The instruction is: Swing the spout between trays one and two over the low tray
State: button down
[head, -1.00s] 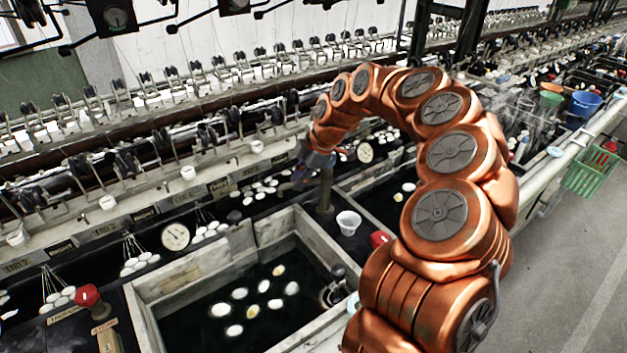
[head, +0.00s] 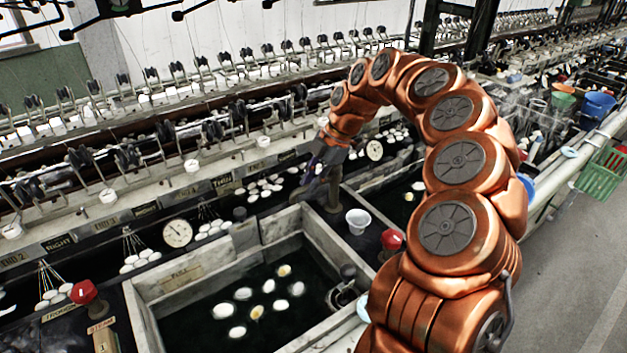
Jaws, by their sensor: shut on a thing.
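The spout's dark upright post (head: 333,192) stands on the black ledge between two sunken trays. My gripper (head: 322,172) is at the upper part of this post, shut on the spout; the dark fingers and spout arm overlap, so the exact grip is hard to see. A dark arm of the spout seems to reach down and left from the gripper. The near tray (head: 150,290) has a pale stone rim, dark water and several white cocoons. The tray beyond (head: 352,186) is partly hidden by my copper arm. I cannot tell which tray is the low one.
A white cup (head: 358,221) stands close to the post, with a red knob (head: 391,239) beside it. A dark fitting (head: 346,288) rises at the near tray's right edge. A dial gauge (head: 177,233) and cocoon piles line the back.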

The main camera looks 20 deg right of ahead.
jog(key=shift+f, duration=0.1)
jog(key=c, duration=1.1)
grip_release()
jog(key=v, duration=1.2)
